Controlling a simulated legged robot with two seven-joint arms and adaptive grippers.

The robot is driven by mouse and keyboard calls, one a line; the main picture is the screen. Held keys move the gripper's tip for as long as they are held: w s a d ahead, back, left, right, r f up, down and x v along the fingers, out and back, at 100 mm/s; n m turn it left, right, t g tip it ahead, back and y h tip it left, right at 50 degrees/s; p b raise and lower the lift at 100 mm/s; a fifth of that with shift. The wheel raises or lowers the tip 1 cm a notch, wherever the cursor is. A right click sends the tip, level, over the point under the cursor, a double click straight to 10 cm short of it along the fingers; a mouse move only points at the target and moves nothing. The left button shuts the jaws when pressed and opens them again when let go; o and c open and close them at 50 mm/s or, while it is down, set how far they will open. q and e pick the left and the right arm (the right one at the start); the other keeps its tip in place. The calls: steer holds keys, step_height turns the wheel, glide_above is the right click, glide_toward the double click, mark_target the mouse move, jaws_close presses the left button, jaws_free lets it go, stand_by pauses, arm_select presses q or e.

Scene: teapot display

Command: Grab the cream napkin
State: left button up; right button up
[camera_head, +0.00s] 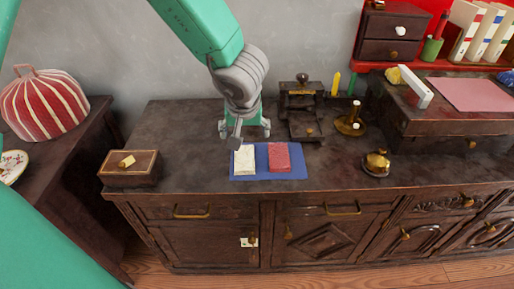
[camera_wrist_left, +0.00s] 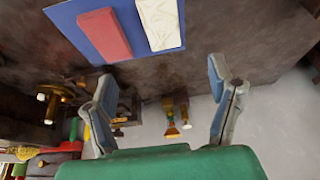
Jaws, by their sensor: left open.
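The cream napkin (camera_head: 244,159) lies folded on a blue mat (camera_head: 295,173) on the dark wooden sideboard, to the left of a red napkin (camera_head: 279,157). My left gripper (camera_head: 240,137) is above the sideboard, just behind and above the cream napkin, with its fingers apart. In the left wrist view my left gripper (camera_wrist_left: 165,95) is open and empty between its fingertips. The cream napkin (camera_wrist_left: 160,23) shows at the top there, beside the red napkin (camera_wrist_left: 104,34), apart from the fingers. My right gripper is not in view.
A wooden box (camera_head: 130,168) stands to the left. A small dark press-like stand (camera_head: 302,108), a brass candlestick (camera_head: 351,122) and a brass bell-like item (camera_head: 377,163) stand to the right. The sideboard top (camera_head: 200,172) is clear left of the mat.

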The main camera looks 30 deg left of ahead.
arm_select(q)
steer(key=b, duration=0.4)
glide_above(244, 155)
steer(key=s+d, duration=0.1)
steer(key=s, duration=0.1)
steer(key=f, duration=0.7)
steer(key=shift+w+f, duration=0.2)
steer(key=shift+f, duration=0.2)
steer(key=shift+w+d+f, duration=0.1)
steer(key=shift+d+f, duration=0.1)
steer(key=shift+d, duration=0.05)
steer(key=shift+f, duration=0.25)
steer(key=b+x, duration=0.2)
steer(key=x, duration=0.3)
steer(key=shift+s+a+b, duration=0.2)
steer(key=shift+b, duration=0.2)
steer(key=shift+a, duration=0.1)
steer(key=shift+r, duration=0.15)
steer(key=shift+d, duration=0.3)
steer(key=shift+a+p, duration=0.1)
steer(key=shift+p, duration=0.3)
